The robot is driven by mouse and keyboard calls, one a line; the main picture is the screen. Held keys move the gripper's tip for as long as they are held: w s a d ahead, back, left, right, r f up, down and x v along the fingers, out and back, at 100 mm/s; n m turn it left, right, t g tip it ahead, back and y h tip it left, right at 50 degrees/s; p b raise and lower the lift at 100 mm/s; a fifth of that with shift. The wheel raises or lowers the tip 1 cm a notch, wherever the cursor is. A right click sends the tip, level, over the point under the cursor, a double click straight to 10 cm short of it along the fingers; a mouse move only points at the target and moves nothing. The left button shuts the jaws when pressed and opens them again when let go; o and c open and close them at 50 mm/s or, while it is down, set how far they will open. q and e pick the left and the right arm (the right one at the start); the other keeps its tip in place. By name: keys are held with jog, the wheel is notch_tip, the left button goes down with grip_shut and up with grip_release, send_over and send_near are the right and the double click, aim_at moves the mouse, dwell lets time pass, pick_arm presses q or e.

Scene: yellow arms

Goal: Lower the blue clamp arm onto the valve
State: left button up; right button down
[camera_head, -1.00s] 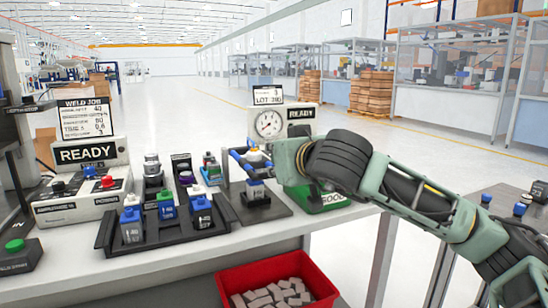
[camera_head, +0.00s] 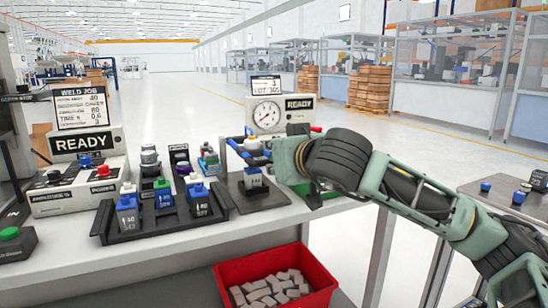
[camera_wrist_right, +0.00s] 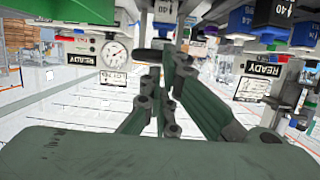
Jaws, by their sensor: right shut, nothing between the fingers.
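The blue clamp arm (camera_head: 236,147) shows in the head view as a slanted blue bar over a small black fixture plate at the middle of the bench. The valve (camera_head: 253,180), a dark block with a blue upper part, stands upright on that plate below it. I cannot tell whether arm and valve touch. My right gripper (camera_head: 285,161) is just right of the clamp arm and valve; its fingers are shut and empty, and they also show in the right wrist view (camera_wrist_right: 166,100). It hides the area behind it. My left gripper is out of view.
A red bin (camera_head: 224,276) with grey pieces is below the bench's front edge. A READY control box (camera_head: 82,145) is at left.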

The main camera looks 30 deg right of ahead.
notch_tip(320, 180, up, 4)
jog(key=p, duration=0.3)
pick_arm(q)
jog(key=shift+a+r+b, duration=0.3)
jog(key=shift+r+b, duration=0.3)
jog(key=shift+b, duration=0.25)
pick_arm(e)
jog(key=s+f, duration=0.5)
jog(key=s, duration=0.4)
jog(key=shift+s+a, duration=0.2)
jog(key=shift+a, duration=0.05)
